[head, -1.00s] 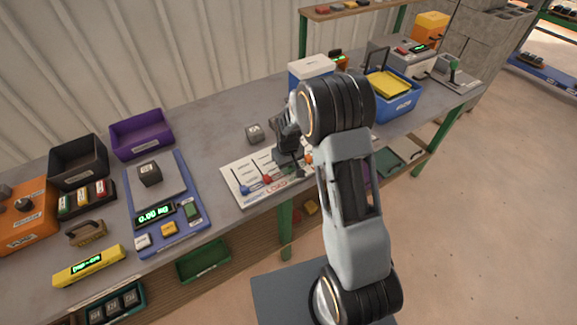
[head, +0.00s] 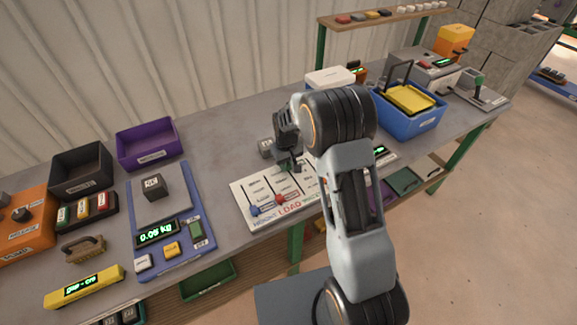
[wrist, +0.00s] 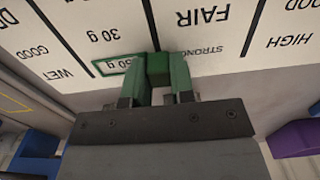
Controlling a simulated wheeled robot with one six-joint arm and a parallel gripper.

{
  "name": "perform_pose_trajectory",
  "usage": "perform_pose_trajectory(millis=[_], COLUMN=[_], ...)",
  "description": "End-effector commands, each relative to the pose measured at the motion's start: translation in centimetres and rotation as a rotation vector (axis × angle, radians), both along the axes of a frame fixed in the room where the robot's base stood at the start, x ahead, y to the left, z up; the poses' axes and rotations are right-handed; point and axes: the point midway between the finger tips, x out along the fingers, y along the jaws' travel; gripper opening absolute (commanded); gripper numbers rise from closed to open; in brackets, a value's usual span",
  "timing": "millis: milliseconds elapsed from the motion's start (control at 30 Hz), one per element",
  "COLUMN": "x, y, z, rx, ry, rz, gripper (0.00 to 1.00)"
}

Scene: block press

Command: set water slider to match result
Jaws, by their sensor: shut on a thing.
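My gripper (wrist: 158,82) is shut on a green slider knob (wrist: 158,66) on the white slider board (wrist: 215,62). A green frame joined to the knob surrounds a label that reads about "50 g" (wrist: 120,66), its edge partly covered. A "30 g" label sits farther along the slot. The blue knob (head: 254,209) and the red knob (head: 280,199) are at the board's near end. Which column is named water I cannot read.
Left of the board, a blue scale (head: 193,248) carries a dark grey block (head: 154,187), and its display (head: 156,234) reads about 0.05 kg. A blue bin (head: 410,118) stands to the right.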

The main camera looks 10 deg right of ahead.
Motion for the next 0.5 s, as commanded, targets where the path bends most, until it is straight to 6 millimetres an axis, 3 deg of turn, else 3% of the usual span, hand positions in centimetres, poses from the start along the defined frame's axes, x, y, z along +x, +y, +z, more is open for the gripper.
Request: perform_pose_trajectory(millis=[267, 300, 500], x=[0.33, 0.35, 0.24], y=[0.54, 0.59, 0.79], z=[0.13, 0.14, 0.10], rx=[-0.003, -0.002, -0.002], ry=[-0.014, -0.015, -0.012], rz=[0.010, 0.012, 0.016], gripper=[0.00, 0.25, 0.45])
